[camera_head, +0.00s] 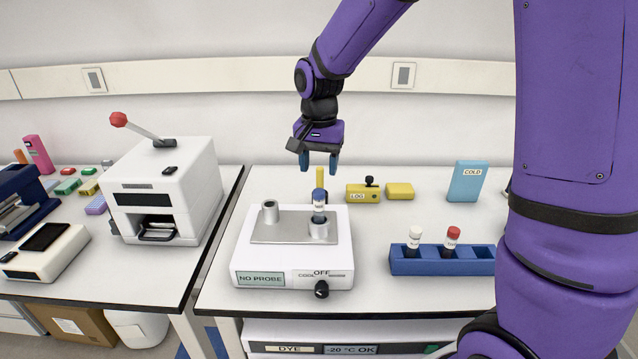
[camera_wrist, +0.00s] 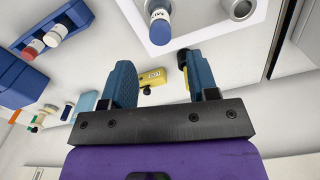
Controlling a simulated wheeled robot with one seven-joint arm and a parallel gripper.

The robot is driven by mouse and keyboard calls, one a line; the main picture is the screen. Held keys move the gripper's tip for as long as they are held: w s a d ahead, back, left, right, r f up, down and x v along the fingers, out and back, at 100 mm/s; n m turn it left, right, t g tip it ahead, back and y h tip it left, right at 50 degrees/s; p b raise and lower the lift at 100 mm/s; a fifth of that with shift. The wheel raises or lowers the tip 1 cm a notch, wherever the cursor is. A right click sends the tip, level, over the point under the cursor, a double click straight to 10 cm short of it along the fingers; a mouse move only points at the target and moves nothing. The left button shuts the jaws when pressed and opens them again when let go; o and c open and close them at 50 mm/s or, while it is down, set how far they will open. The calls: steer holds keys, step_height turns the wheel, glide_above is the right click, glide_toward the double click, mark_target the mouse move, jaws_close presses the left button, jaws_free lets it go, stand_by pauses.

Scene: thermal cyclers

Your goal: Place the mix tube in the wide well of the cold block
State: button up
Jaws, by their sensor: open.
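A blue-capped tube (camera_head: 319,200) with a white label stands upright in the right metal well (camera_head: 319,231) of the white block unit (camera_head: 245,248). I take it for the mix tube; its label is too small to read. The left well (camera_head: 270,212) looks narrower and empty. My gripper (camera_head: 319,165) is open and empty, above and apart from the tube, pointing down in the head view. In the wrist view the blue cap (camera_wrist: 160,18) lies beyond the open fingers, and the empty well (camera_wrist: 240,9) is at the top right.
A blue rack (camera_head: 430,267) at right holds a white-capped tube (camera_head: 414,238) and a red-capped tube (camera_head: 451,238). A yellow LOG box (camera_head: 362,195), yellow block (camera_head: 399,191) and blue COLD sign (camera_head: 467,182) stand behind. A thin yellow upright piece (camera_head: 320,178) is behind the tube.

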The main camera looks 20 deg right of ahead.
steer(key=shift+r, duration=1.4)
steer(key=s+d+r+n+t, duration=0.1)
steer(key=s+d+r+n, duration=0.1)
steer(key=s, duration=0.6)
steer(key=s+d+r+n+t, duration=0.2)
steer(key=s+r, duration=0.3)
steer(key=s, duration=0.4)
steer(key=s+d+r+n+t, duration=0.2)
steer(key=s+d+r+n, duration=0.1)
steer(key=s, duration=0.6)
steer(key=shift+r, duration=0.65)
